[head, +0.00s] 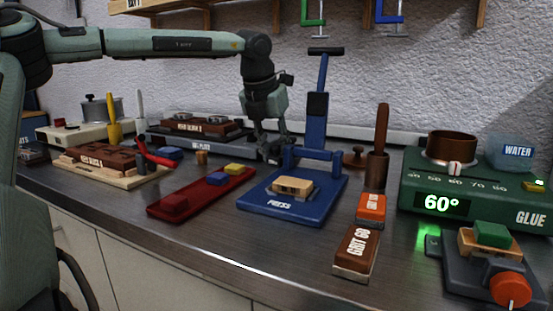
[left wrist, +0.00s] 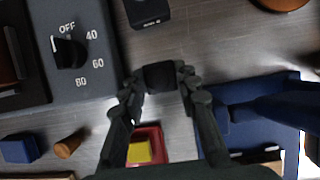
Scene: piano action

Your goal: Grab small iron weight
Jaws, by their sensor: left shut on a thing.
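My left gripper (head: 271,154) is behind the red tray and to the left of the blue press, low over the back of the bench. In the left wrist view my left gripper (left wrist: 160,78) is shut on a small dark block, the small iron weight (left wrist: 160,76), held between its fingertips. A second dark block (left wrist: 148,12) with small, unreadable lettering stands beyond it. I cannot tell whether the held weight touches the bench. My right gripper is not in view.
A blue press (head: 306,207) stands right of the gripper, and a hot plate (left wrist: 72,50) with a dial stands left. A red tray (head: 160,209) holds coloured blocks. A green glue heater (head: 420,190) is at the right. Bare bench (head: 235,233) lies in front.

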